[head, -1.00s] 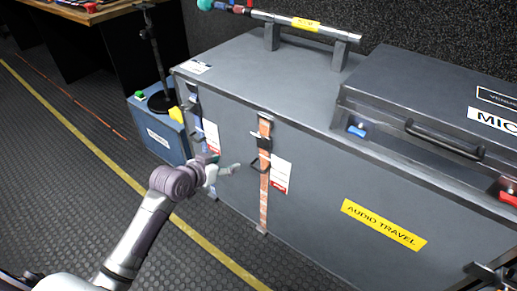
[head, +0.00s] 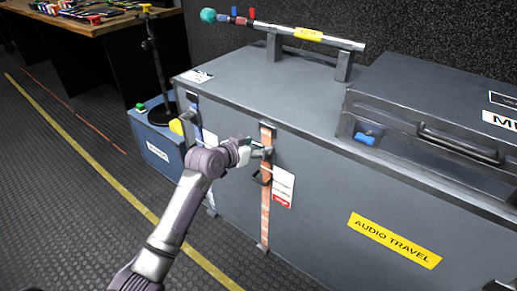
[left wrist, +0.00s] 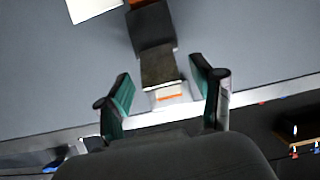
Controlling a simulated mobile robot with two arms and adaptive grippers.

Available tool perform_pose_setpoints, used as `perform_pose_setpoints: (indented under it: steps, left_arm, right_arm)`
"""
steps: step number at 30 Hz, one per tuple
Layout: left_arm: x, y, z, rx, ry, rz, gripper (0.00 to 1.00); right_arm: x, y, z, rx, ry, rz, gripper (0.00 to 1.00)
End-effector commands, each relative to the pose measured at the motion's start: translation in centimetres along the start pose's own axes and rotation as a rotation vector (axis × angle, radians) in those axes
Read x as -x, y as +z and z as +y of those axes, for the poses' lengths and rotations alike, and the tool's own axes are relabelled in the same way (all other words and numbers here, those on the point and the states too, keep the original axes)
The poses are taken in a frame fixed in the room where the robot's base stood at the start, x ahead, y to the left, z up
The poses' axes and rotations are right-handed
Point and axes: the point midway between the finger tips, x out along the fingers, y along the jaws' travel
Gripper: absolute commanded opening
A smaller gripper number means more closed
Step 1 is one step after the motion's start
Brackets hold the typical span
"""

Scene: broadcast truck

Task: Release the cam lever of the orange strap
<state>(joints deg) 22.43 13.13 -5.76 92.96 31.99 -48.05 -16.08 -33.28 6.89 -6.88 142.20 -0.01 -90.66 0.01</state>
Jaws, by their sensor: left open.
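The orange strap (head: 265,215) runs down the front of the big grey case (head: 320,190). Its dark cam buckle and lever are near the top of the strap, partly behind my left gripper (head: 262,152). In the left wrist view the dark lever (left wrist: 152,28) reaches down between the two green-lined fingers of the left gripper (left wrist: 160,70). The fingers are open, one on each side of the lever's end, with gaps visible. A bit of orange strap (left wrist: 148,3) shows at the top edge. My right gripper is not in view.
A white and red tag (head: 283,188) hangs right of the strap. A blue strap (head: 195,118) is to the left. A smaller case (head: 430,115) and a pole on stands (head: 309,34) sit on top. A blue box (head: 157,140) stands beside the case; floor is free in front.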

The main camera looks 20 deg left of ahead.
Motion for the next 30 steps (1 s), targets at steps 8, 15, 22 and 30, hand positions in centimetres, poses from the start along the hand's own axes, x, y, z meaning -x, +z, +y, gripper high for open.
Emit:
perform_pose_setpoints:
  steps: [8,15,22,30]
  left_arm:
    - [-1.39,-0.01,0.06,-0.001,0.0,0.0,0.67]
    - [-1.36,-0.01,0.03,-0.001,0.0,0.0,0.58]
    - [-1.34,0.01,0.02,-0.001,0.0,-0.001,0.2]
    - [-1.27,-0.29,0.02,-0.001,0.0,-0.011,0.07]
  right_arm:
    - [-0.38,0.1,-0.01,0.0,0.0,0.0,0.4]
    - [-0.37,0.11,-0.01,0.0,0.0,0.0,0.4]
    - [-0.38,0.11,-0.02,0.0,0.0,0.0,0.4]
    - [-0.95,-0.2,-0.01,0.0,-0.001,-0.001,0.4]
